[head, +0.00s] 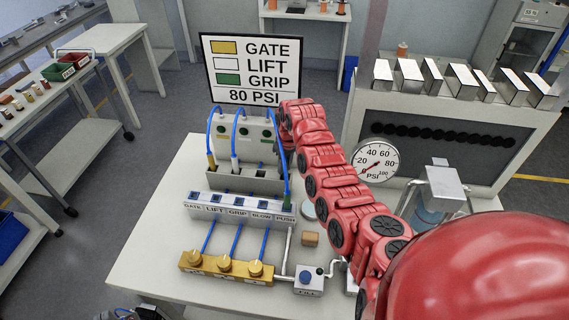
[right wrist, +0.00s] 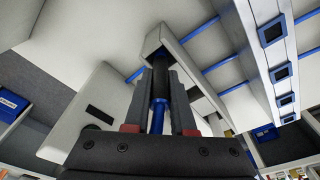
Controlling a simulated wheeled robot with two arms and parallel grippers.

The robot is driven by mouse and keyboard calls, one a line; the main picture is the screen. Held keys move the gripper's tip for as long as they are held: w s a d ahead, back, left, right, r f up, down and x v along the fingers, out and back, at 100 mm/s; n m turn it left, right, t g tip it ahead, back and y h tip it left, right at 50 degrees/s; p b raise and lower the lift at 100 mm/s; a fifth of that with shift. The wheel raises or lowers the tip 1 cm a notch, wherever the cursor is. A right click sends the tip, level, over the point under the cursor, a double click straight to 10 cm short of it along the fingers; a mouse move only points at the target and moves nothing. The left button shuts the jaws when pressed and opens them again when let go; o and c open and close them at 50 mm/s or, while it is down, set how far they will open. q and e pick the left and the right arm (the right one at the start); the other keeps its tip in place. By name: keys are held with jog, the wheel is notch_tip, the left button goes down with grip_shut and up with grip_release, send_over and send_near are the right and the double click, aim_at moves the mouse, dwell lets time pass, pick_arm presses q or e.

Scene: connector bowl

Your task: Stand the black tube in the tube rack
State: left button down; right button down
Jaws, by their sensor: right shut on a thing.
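In the right wrist view, my right gripper (right wrist: 160,118) has its dark fingers closed on a slim tube (right wrist: 158,112). The tube is blue near the palm and black further out, and I take it to be the black tube. Its far end lies close to a pale block. In the head view, the red right arm reaches over the table, and its gripper and the tube cannot be made out. A dark slotted holder (head: 262,187), apparently the tube rack, stands before the white machine. A yellow-tipped tube (head: 212,160) and a white-tipped tube (head: 235,164) stand there.
A labelled valve block (head: 238,208) and a yellow knob bar (head: 226,267) lie on the white table (head: 150,268). A pressure gauge (head: 377,160) and a cabinet (head: 440,115) stand right. A sign (head: 252,68) stands behind. The table's left front is clear.

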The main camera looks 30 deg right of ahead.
jog(key=shift+f, duration=0.3)
jog(key=shift+f, duration=0.1)
jog(key=c, duration=1.2)
grip_release()
jog(key=shift+f, duration=0.1)
jog(key=o, duration=0.4)
jog(key=shift+o, duration=0.2)
